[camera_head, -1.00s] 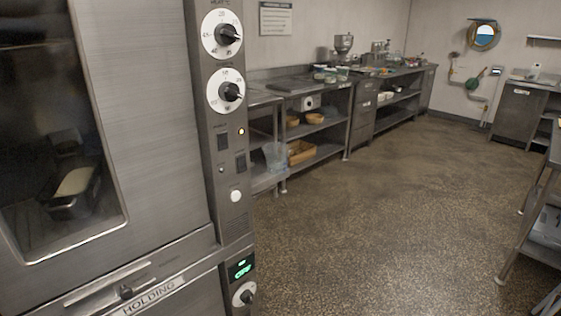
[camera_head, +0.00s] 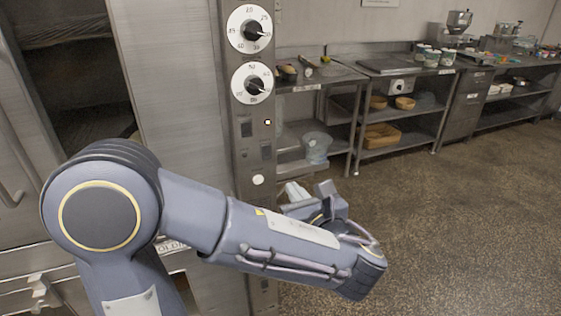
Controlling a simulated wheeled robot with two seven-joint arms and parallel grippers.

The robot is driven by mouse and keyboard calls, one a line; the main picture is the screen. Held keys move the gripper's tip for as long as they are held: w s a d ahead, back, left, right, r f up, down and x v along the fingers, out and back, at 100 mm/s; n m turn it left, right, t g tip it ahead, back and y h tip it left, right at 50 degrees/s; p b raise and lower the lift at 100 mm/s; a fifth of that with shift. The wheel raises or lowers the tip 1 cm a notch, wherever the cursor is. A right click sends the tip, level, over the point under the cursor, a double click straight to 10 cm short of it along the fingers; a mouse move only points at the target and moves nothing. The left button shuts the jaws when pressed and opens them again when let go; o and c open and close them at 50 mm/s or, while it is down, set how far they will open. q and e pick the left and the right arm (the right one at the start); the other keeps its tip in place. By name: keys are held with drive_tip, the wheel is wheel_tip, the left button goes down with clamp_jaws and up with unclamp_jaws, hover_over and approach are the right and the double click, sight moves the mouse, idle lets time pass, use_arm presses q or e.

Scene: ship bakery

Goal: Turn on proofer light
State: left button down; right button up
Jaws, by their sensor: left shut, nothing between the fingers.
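The proofer (camera_head: 185,80) is a tall steel cabinet at the left with a dark window. Its control panel (camera_head: 240,215) is a narrow vertical strip with two white dials, an upper dial (camera_head: 249,29) and a lower dial (camera_head: 252,83). Below them are a dark switch (camera_head: 246,128), a small lit indicator (camera_head: 267,122), a second dark switch (camera_head: 266,151) and a round white button (camera_head: 258,180). My left gripper (camera_head: 293,190) is shut and empty, just right of the panel near the white button's height. My forearm hides the lower panel. My right gripper is out of view.
The speckled floor (camera_head: 480,210) at the right is open.

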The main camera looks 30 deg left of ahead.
sight(267, 158)
use_arm(q)
drive_tip(key=p+x, duration=0.2)
drive_tip(key=x, duration=1.1)
drive_tip(key=shift+a, duration=0.2)
drive_tip(key=shift+w+a+f, duration=0.1)
drive_tip(key=shift+w+a, duration=0.2)
